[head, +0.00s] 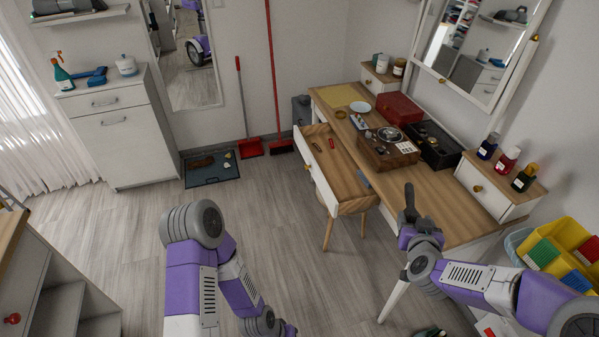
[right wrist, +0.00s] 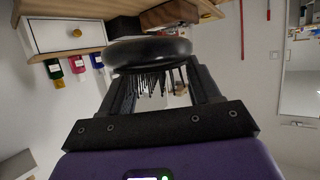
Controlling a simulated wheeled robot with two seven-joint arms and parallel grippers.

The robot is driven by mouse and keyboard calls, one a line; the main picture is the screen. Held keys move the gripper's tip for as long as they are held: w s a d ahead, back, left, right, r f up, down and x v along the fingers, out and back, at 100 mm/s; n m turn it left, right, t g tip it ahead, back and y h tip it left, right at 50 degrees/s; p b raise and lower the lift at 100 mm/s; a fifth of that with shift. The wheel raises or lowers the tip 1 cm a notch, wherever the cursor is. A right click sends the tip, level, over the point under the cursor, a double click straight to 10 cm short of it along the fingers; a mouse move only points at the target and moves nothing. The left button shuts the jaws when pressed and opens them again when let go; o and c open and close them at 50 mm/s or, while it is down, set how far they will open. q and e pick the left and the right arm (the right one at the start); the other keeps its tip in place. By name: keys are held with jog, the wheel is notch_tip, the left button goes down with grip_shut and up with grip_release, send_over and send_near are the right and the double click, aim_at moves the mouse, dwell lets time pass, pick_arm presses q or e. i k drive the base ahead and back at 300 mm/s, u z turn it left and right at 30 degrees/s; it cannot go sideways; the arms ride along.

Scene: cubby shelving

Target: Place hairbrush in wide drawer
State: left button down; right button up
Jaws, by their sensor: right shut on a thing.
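My right gripper (head: 408,216) is raised in front of the desk, to the right of the open drawer. In the right wrist view it is shut on the black hairbrush (right wrist: 148,52), whose bristles point back toward the palm. In the head view the brush shows only as a small dark shape. My left arm comes in at bottom centre, but its gripper is out of view.
The desk (head: 450,215) bears a brown box (head: 385,150), a red box (head: 398,108) and a black case. Bottles (head: 506,160) stand on the small side drawer unit (head: 485,190) at right. A yellow bin (head: 565,235) is at far right.

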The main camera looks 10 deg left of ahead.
aim_at(346, 181)
jog(key=u, duration=1.2)
jog(key=i, duration=1.4)
jog(key=z, duration=0.65)
jog(key=i, duration=0.25)
jog(key=z, duration=0.3)
